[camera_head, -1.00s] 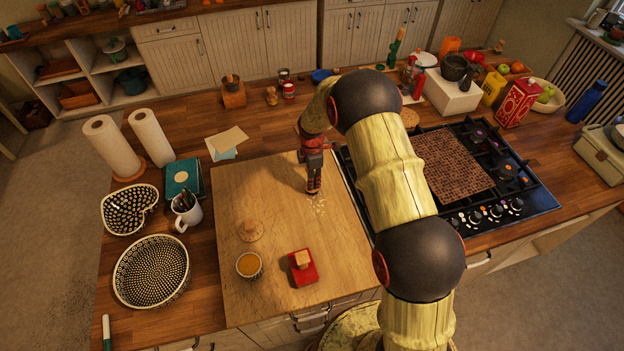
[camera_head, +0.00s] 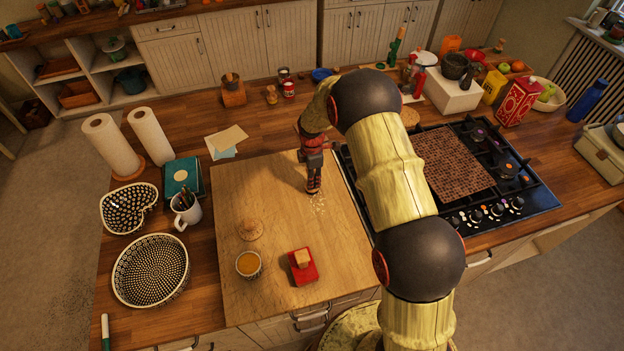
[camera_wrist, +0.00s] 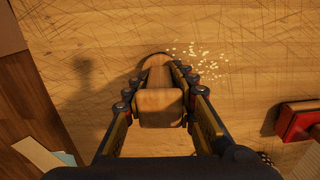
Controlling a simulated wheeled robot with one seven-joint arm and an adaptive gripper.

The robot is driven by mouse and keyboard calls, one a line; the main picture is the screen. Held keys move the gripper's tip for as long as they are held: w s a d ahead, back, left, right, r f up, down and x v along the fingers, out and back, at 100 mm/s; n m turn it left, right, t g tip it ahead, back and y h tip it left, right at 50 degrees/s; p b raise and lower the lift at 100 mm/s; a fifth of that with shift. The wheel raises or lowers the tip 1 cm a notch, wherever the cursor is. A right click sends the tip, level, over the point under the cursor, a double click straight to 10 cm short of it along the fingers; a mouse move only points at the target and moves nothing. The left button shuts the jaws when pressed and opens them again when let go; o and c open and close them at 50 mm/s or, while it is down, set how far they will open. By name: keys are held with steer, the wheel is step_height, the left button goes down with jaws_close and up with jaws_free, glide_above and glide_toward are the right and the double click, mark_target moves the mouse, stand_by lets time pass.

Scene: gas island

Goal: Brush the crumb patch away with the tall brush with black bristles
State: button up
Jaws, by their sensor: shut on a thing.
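My gripper (camera_head: 314,182) points down over the wooden board, just behind the crumb patch (camera_head: 319,203). In the wrist view its two fingers (camera_wrist: 159,90) are closed on the sides of a wooden brush (camera_wrist: 160,108), whose blocky top and rounded end show between them. The brush's bristles are hidden beneath it. The crumb patch (camera_wrist: 200,58) is a loose scatter of pale bits, beside the far end of the brush and to its right in the wrist view. Whether the bristles touch the board cannot be told.
On the board (camera_head: 240,195) are a round wooden knobbed piece (camera_head: 250,230), a small cup (camera_head: 248,265) and a red block with a wooden grip (camera_head: 302,266). The hob (camera_head: 455,215) lies to the right, a mug (camera_head: 187,212) to the left. The board's left back is clear.

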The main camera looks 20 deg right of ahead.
steer(key=shift+s, duration=0.15)
stand_by(0.3)
steer(key=shift+s+f, duration=0.15)
steer(key=shift+s, duration=2)
steer(key=shift+s+p, duration=0.3)
steer(key=shift+s, duration=3.35)
steer(key=shift+w+b, duration=1.65)
steer(key=shift+w, duration=4.3)
steer(key=shift+s, duration=3.15)
